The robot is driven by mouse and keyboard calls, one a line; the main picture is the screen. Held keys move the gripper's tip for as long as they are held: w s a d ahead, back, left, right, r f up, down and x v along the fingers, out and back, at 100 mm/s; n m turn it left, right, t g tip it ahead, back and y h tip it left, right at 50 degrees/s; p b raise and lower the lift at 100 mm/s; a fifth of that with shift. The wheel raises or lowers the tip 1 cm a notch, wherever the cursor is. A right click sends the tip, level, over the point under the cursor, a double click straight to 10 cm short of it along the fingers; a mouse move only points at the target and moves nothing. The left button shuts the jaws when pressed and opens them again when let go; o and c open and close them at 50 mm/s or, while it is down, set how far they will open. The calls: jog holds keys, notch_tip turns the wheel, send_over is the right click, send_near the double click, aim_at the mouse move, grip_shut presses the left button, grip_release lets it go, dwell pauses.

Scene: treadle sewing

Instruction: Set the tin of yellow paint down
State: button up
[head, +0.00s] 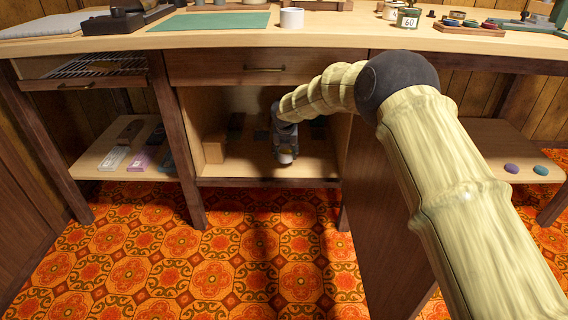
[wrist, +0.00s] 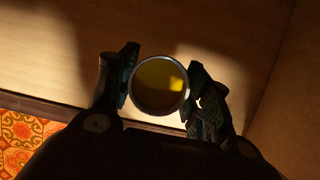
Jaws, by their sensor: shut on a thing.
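The tin of yellow paint (wrist: 158,86) shows in the wrist view as a round tin seen from above, with yellow inside a pale rim. My gripper (wrist: 160,88) is shut on it, with one finger on each side. In the head view the tin (head: 286,156) is small and partly covered by my gripper (head: 285,150), inside the open compartment below the drawer. The wooden compartment floor (wrist: 45,50) lies beneath the tin. I cannot tell whether the tin touches it.
The compartment's side wall (wrist: 290,110) is close on the right in the wrist view. The worktop (head: 220,40) and drawer (head: 235,67) are overhead. Floor room shows left of the tin.

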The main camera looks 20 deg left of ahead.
aim_at(284, 157)
jog(key=shift+w+a, duration=0.2)
jog(key=shift+a, duration=0.15)
jog(key=shift+f+b, duration=1.75)
jog(key=shift+b, duration=0.05)
jog(key=shift+f, duration=0.1)
jog(key=o, duration=1.3)
jog(key=p+v, duration=0.4)
jog(key=v, duration=0.2)
jog(key=s+d+p, duration=0.3)
jog(key=s+p, duration=0.2)
jog(key=s, duration=0.6)
jog(key=shift+f, duration=0.35)
jog(key=shift+s+d, duration=0.15)
